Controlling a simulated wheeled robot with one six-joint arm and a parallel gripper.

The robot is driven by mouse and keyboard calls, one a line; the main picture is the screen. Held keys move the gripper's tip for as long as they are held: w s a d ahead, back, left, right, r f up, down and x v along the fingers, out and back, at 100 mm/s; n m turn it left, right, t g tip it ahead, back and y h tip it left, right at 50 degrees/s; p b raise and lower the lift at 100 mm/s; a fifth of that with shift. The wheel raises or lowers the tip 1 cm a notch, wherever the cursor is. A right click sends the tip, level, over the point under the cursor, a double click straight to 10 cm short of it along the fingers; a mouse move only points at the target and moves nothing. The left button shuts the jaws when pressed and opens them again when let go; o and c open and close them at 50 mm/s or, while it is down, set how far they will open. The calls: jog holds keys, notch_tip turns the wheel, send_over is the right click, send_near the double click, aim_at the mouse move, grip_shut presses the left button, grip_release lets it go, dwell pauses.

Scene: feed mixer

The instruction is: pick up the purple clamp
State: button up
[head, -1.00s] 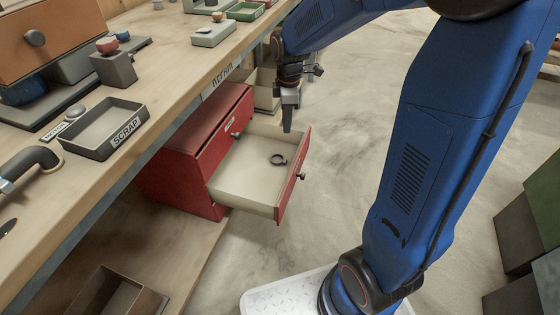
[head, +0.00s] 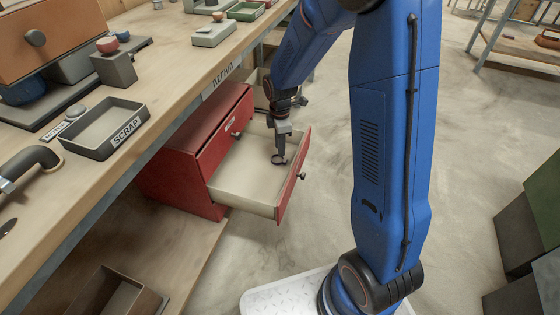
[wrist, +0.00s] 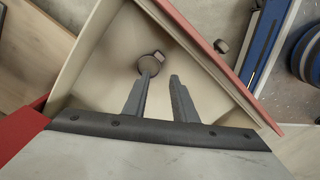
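The purple clamp (head: 277,160), a small dark ring-shaped piece, lies in the open drawer (head: 237,187) of the red cabinet. In the wrist view the clamp (wrist: 151,63) shows just beyond the tip of my gripper's left finger, on the pale drawer floor. My gripper (head: 280,154) points down into the drawer right at the clamp and partly covers it in the head view. In the wrist view my gripper (wrist: 162,82) has its two fingers apart with nothing between them. I cannot tell whether the left finger touches the clamp.
The drawer walls and red front (head: 293,178) with dark knobs surround my gripper. The red cabinet (head: 185,165) stands under the wooden workbench (head: 185,75). A SCRAP tray (head: 105,130) sits on the bench.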

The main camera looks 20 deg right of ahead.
jog(key=shift+f, duration=3.65)
grip_shut()
